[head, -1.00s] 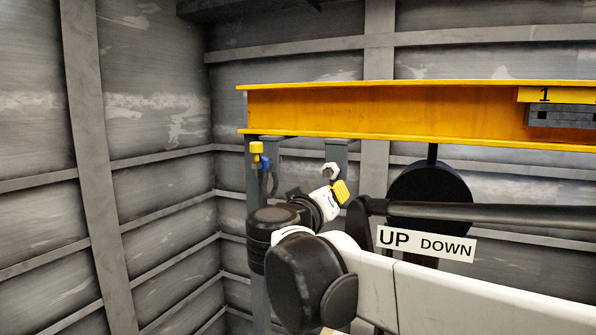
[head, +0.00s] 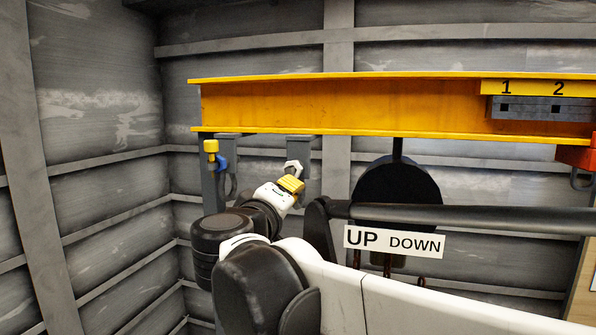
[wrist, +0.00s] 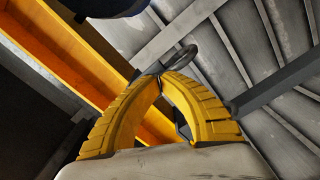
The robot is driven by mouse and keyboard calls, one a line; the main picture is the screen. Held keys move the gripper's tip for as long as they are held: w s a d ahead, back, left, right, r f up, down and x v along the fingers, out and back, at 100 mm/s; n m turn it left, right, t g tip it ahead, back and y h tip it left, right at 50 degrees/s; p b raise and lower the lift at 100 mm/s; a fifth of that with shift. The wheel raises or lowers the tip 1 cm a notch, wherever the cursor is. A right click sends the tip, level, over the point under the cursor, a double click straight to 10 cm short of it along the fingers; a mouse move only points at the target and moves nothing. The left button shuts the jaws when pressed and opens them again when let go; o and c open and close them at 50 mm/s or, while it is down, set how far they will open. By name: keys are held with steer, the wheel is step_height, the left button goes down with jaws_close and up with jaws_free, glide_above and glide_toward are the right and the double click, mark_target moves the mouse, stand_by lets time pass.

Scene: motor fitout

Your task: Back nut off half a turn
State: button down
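The pale hex nut (head: 293,167) sits in front of a grey hanging bracket under the yellow beam in the head view. My gripper (head: 291,184) has yellow fingers just below the nut; I cannot tell whether they touch it. In the wrist view the two ridged yellow fingers (wrist: 163,76) arch inward and their tips come together, with nothing clearly held between them. A dark ring (wrist: 180,58) shows just beyond the tips. I cannot make out the nut in the wrist view.
The yellow beam (head: 340,107) runs above my arm. A yellow-capped fitting with a blue part (head: 211,148) hangs to the left. A black round housing (head: 397,190) and an UP/DOWN sign (head: 394,241) are to the right. An orange block (head: 575,157) is at the far right.

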steer(key=x, duration=0.5)
steer(key=shift+r, duration=0.15)
stand_by(0.5)
steer(key=shift+d+r+p, duration=0.2)
steer(key=shift+r+p, duration=0.15)
steer(key=shift+r, duration=0.15)
steer(key=shift+s+d+r, duration=0.1)
steer(key=shift+d, duration=0.05)
steer(key=shift+d+r, duration=0.2)
steer(key=shift+d, duration=0.1)
steer(key=shift+r+p, duration=0.2)
steer(key=shift+p, duration=0.25)
steer(key=shift+r, duration=0.15)
steer(key=shift+s+d, duration=0.1)
steer(key=shift+d, duration=0.05)
stand_by(0.3)
